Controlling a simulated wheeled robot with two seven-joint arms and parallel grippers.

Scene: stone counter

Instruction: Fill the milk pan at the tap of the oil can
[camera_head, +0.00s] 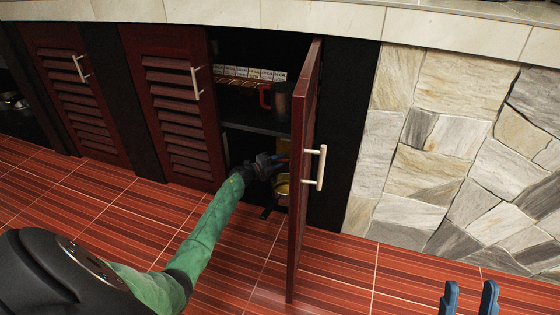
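The cabinet in the middle stands open. My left gripper (278,161) reaches into its lower compartment, above a small round vessel (283,188) with a yellowish inside, partly hidden by the door and perhaps the milk pan. I cannot tell whether it touches the vessel, or whether its fingers are open or shut. A dark cylindrical vessel (282,104) with a red handle stands on the shelf above, partly behind the door. I cannot make out which thing is the oil can. My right gripper (470,298) is open and empty over the floor at the bottom right.
The open red door (302,190) with a pale handle juts out just right of my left gripper. Small labelled boxes (248,73) line the upper shelf. Shut louvred doors (172,105) stand to the left, a stone wall (450,150) to the right. The tiled floor is clear.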

